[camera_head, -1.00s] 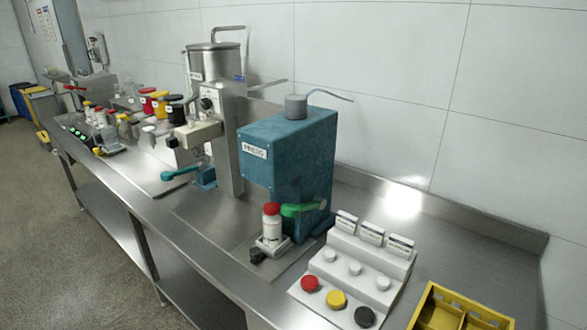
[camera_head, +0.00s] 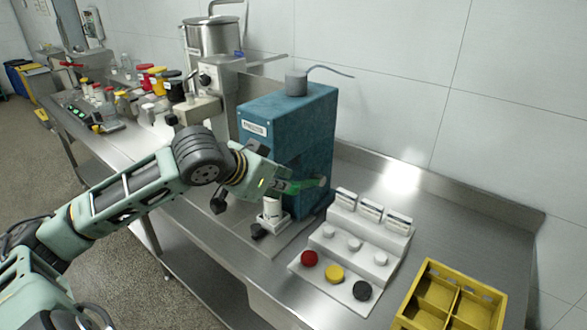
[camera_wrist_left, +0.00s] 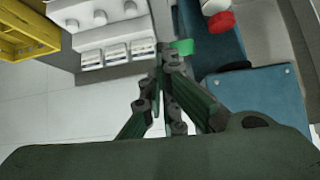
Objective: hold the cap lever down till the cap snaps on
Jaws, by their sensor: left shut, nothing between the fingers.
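The blue press (camera_head: 270,130) stands on the steel bench, with its green cap lever (camera_head: 308,185) at the lower front. The white bottle (camera_head: 271,208) stands upright in its holder below the lever. My left gripper hides its top in the head view. In the left wrist view the red cap (camera_wrist_left: 221,21) shows on the bottle, and the green lever (camera_wrist_left: 184,47) is by the fingertips. My left gripper (camera_head: 284,182) is shut and empty at the lever; I cannot tell whether it touches. It also shows in the wrist view (camera_wrist_left: 168,57). My right gripper is out of view.
A white stepped rack (camera_head: 352,245) with red, yellow and black caps stands right of the press. A yellow divided crate (camera_head: 440,290) is at the front right. The steel mill (camera_head: 212,55) and several bottles stand farther left. Bare bench lies behind the rack.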

